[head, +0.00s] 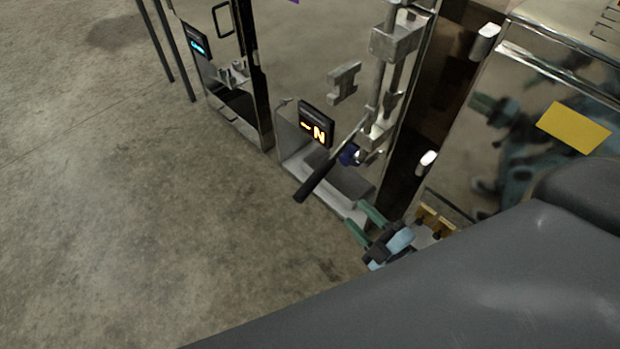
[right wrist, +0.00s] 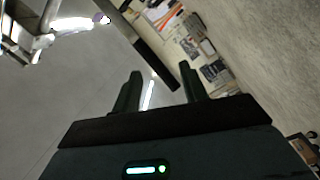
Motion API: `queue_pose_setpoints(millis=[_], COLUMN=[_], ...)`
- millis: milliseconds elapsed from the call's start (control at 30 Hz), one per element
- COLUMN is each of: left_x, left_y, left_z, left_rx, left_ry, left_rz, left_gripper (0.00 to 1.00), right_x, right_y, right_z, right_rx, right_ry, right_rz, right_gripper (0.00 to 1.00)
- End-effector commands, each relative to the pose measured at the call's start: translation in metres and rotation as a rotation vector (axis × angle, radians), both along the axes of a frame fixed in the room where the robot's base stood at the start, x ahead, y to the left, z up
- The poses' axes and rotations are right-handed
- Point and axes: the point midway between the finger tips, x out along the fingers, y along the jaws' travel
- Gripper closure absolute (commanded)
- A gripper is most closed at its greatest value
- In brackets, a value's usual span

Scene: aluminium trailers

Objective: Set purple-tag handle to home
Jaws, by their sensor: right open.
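A lever handle with a long black grip (head: 318,178) sticks out from the low housing on the trailer's rear, with a dark blue-purple piece (head: 349,154) at its base. A small purple patch (head: 292,1) shows at the top edge on the trailer panel. A display (head: 316,125) above the handle reads an orange "-N". My right gripper (head: 363,220) is open and empty, below and right of the grip, apart from it. In the right wrist view, the black grip (right wrist: 156,65) slants ahead of the open fingers, its end near the right finger. My left gripper is not in view.
A second display (head: 196,42) with blue lettering sits on the trailer to the left. Vertical lock bars (head: 386,85) stand right of the handle. Another shiny trailer with a yellow label (head: 574,127) is at the right. The concrete floor (head: 150,200) at left is clear.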

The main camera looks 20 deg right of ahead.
Motion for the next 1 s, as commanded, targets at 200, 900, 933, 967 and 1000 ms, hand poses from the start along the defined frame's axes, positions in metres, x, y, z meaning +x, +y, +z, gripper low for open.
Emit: queue_pose_setpoints(millis=[200,900,933,967,1000], left_x=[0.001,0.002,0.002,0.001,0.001], left_y=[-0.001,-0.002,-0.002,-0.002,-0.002], left_z=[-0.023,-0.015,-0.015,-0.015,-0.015], left_rx=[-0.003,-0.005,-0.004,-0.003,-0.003], left_ry=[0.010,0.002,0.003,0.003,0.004], left_rz=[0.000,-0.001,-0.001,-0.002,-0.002], left_gripper=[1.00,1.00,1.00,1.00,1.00], right_x=[0.040,0.085,0.088,0.092,0.096], right_y=[0.017,0.046,0.049,0.051,0.053], right_z=[0.014,0.032,0.033,0.034,0.035], right_rx=[-0.318,-0.405,-0.404,-0.403,-0.403], right_ry=[-0.294,-0.374,-0.373,-0.372,-0.373], right_rz=[0.177,0.227,0.227,0.227,0.227], right_gripper=[0.57,0.57,0.57,0.57,0.57])
